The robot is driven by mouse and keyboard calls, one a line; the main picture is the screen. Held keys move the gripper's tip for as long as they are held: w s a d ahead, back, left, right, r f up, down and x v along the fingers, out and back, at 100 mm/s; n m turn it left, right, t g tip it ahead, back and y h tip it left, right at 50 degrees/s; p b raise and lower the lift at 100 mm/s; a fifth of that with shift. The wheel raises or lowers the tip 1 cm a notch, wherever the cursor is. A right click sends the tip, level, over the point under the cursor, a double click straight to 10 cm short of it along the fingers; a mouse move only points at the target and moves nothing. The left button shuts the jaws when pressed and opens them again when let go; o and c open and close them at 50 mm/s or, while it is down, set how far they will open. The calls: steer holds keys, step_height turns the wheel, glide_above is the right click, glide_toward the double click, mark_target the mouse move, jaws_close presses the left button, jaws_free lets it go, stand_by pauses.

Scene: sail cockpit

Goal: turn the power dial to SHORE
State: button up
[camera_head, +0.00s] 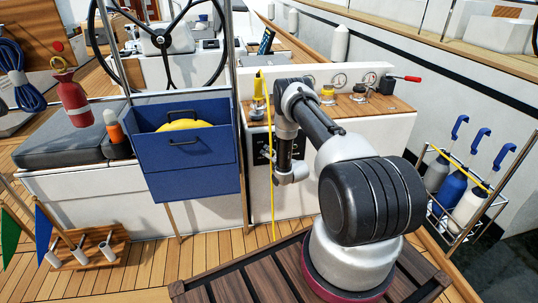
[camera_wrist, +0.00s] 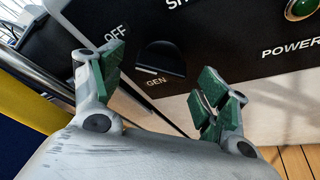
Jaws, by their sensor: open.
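The black power panel (camera_wrist: 240,35) fills the upper part of the wrist view. It carries the labels OFF, GEN, POWER and a cut-off word starting "SH". A dark rounded dial (camera_wrist: 161,58) sits between OFF and GEN; which label it points at is unclear. My gripper (camera_wrist: 161,70) is open, with green pads either side of the dial and a gap to each. Whether it touches the dial cannot be told. In the head view the panel (camera_head: 261,148) is on the white console's front, partly hidden by my arm.
A green lamp (camera_wrist: 301,8) is on the panel. A yellow line (camera_head: 272,190) hangs down the console (camera_head: 350,145) beside my arm. A blue drawer box (camera_head: 188,165) stands to the left. A rack with several bottles (camera_head: 455,195) is to the right.

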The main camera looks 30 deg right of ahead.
steer(key=shift+x, duration=1.35)
steer(key=c, duration=1)
steer(key=shift+c, duration=0.2)
